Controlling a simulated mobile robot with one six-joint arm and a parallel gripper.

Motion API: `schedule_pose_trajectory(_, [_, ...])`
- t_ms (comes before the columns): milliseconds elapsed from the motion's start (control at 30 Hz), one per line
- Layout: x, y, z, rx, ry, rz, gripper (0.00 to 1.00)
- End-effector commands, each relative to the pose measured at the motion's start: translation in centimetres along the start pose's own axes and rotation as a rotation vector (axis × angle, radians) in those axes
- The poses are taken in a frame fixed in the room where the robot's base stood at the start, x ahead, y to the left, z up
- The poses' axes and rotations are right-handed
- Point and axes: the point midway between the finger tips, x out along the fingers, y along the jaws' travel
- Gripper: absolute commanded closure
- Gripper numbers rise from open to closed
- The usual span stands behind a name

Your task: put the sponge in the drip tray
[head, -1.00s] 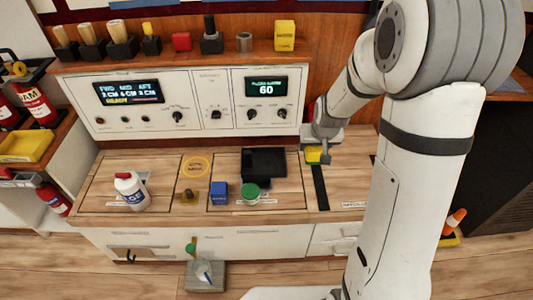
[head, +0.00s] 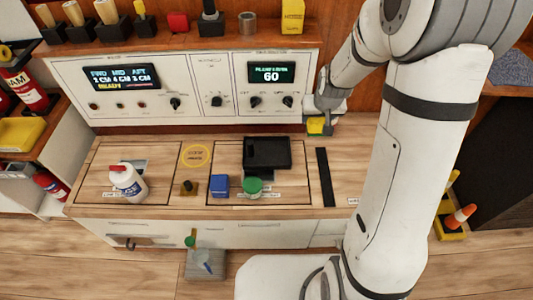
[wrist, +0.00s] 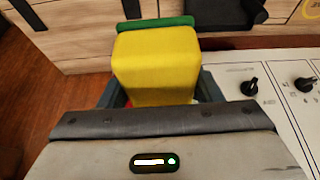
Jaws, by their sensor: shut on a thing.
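The sponge (head: 317,127) is a yellow block held by my gripper (head: 320,120), raised near the right end of the control panel. In the wrist view, the yellow sponge (wrist: 157,62) sits between the jaws of my gripper (wrist: 160,92), with a green layer at its far end. The jaws are shut on it. The drip tray looks to be the black tray (head: 267,148) on the wooden counter, lower and to the left of my gripper in the head view. A dark piece that seems to be this tray (wrist: 225,12) shows at the wrist view's top edge.
A blue box (head: 220,185), a green-lidded jar (head: 252,187) and a white bottle (head: 129,181) stand left of or in front of the tray. The control panel (head: 210,85) rises behind the counter. A black strip (head: 325,177) lies to the tray's right.

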Motion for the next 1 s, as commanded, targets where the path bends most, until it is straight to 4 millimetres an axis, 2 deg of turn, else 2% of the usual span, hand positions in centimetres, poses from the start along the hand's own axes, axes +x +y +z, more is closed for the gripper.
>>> schedule_pose_trajectory(267, [2.5, -0.7, 0.1, -0.163, 0.000, -0.070, 0.66])
schedule_pose_trajectory(467, [5.2, -2.2, 0.0, -0.387, 0.000, -0.165, 0.66])
schedule_pose_trajectory(667, [9.1, -5.3, -0.1, -0.765, 0.000, -0.322, 0.66])
schedule_pose_trajectory(800, [11.8, -8.3, -0.3, -1.093, 0.000, -0.456, 0.66])
schedule_pose_trajectory(900, [12.8, -10.2, -0.6, -1.283, 0.000, -0.532, 0.66])
schedule_pose_trajectory(1000, [13.2, -11.2, -0.8, -1.390, 0.000, -0.576, 0.66])
